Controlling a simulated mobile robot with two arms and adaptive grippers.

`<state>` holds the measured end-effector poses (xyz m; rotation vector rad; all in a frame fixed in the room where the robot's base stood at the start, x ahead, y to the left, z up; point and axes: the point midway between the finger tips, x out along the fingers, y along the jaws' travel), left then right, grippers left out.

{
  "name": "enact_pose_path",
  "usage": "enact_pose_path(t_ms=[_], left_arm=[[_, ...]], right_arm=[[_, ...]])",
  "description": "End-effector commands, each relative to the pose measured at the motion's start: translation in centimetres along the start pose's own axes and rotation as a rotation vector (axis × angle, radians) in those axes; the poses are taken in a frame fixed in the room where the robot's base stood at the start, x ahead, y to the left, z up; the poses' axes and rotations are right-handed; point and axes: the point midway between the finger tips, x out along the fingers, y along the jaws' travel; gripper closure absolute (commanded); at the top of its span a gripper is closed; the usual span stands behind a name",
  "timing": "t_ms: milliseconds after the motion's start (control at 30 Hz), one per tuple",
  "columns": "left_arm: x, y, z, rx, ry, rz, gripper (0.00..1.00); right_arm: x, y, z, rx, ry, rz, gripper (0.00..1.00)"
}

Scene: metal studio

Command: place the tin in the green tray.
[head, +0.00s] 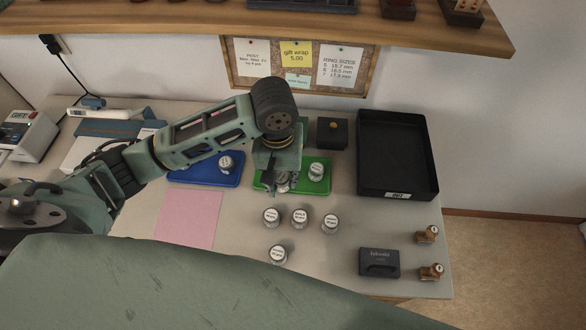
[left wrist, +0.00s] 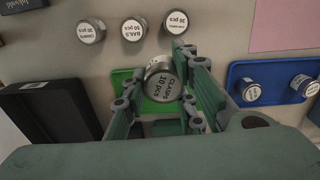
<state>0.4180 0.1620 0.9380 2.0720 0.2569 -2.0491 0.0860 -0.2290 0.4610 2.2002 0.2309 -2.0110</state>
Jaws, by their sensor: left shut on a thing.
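My left gripper (head: 281,186) is over the left part of the green tray (head: 298,188). In the left wrist view the left gripper (left wrist: 155,75) is shut on a silver tin (left wrist: 163,84) with a white label reading "CLASPS 20 pcs". The held tin covers part of the green tray (left wrist: 152,107) there; I cannot tell whether it touches the tray. Another labelled tin (head: 316,171) stands on the right part of the green tray in the head view. My right gripper is not in view.
A blue tray (head: 232,181) with tins stands left of the green one. Several tins (head: 300,217) stand in front. A pink sheet (head: 188,217) lies left.

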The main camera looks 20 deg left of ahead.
Motion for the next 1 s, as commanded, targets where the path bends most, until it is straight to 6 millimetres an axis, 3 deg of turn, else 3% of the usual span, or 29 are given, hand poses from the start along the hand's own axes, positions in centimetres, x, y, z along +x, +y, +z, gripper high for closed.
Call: enact_pose_path(t_ms=[167,600,833,1000], left_arm=[[1.3,-0.7,-1.2,-0.022,-0.002,-0.007,1.0],[6.6,-4.6,-9.3,-0.02,-0.001,-0.004,1.0],[7.9,-5.2,-10.4,-0.016,-0.003,-0.005,1.0],[10.3,-5.3,-10.4,-0.017,-0.003,-0.004,1.0]], right_arm=[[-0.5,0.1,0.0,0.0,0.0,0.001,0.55],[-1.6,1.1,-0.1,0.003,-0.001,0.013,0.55],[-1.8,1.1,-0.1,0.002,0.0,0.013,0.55],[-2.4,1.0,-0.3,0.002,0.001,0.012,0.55]])
